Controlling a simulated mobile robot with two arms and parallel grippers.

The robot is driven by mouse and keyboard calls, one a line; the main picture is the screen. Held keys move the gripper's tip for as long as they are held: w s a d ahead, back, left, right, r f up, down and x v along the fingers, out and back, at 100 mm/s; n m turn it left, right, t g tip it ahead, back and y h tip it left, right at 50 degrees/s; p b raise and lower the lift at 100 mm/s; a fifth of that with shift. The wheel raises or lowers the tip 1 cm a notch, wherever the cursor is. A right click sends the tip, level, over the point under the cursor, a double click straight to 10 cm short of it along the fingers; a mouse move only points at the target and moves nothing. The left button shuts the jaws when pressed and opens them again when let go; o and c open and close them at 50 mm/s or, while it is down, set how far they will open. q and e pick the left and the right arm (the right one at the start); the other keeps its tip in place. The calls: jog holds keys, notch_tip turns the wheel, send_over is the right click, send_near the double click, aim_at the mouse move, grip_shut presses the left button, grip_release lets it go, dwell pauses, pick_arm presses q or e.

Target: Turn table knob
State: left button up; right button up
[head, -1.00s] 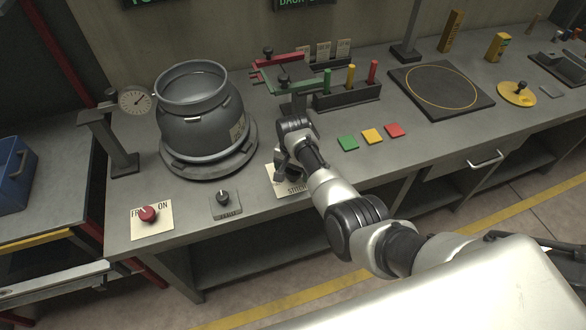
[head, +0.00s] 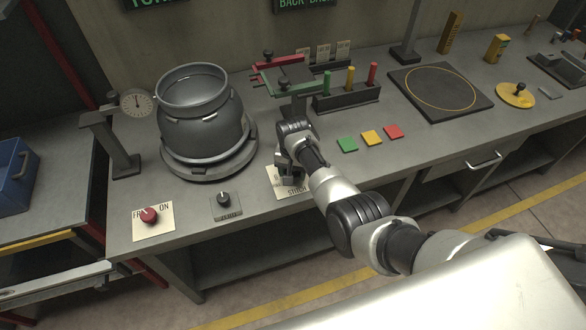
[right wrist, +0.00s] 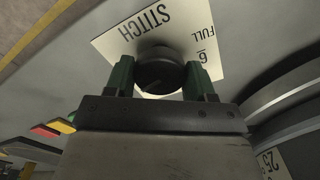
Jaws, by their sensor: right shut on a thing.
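A black knob (right wrist: 158,72) stands on a white plate (right wrist: 110,42) marked STITCH and FULL. My right gripper (right wrist: 160,85) has its two green-lined fingers on either side of the knob and is shut on it. In the head view my right gripper (head: 287,172) reaches down over the same plate (head: 277,187) and hides the knob. My left gripper is not in view.
A red knob (head: 149,215) on a white plate and a black knob (head: 223,199) on a grey plate are near the front edge. A dial gauge (head: 137,103) stands left of the drum. Green, yellow and red tiles (head: 371,138) lie to the right.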

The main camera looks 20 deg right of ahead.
jog(key=n+p, duration=0.1)
jog(key=n, duration=0.2)
jog(key=shift+r+n, duration=0.1)
jog(key=shift+n, duration=0.2)
jog(key=n+p, duration=0.1)
jog(key=n, duration=0.3)
jog(key=shift+n, duration=0.3)
jog(key=n, duration=0.3)
jog(key=shift+n, duration=0.3)
jog(key=n, duration=0.4)
jog(key=shift+n, duration=0.3)
jog(key=n, duration=1.2)
jog(key=shift+n+b, duration=0.65)
jog(key=shift+n, duration=1.65)
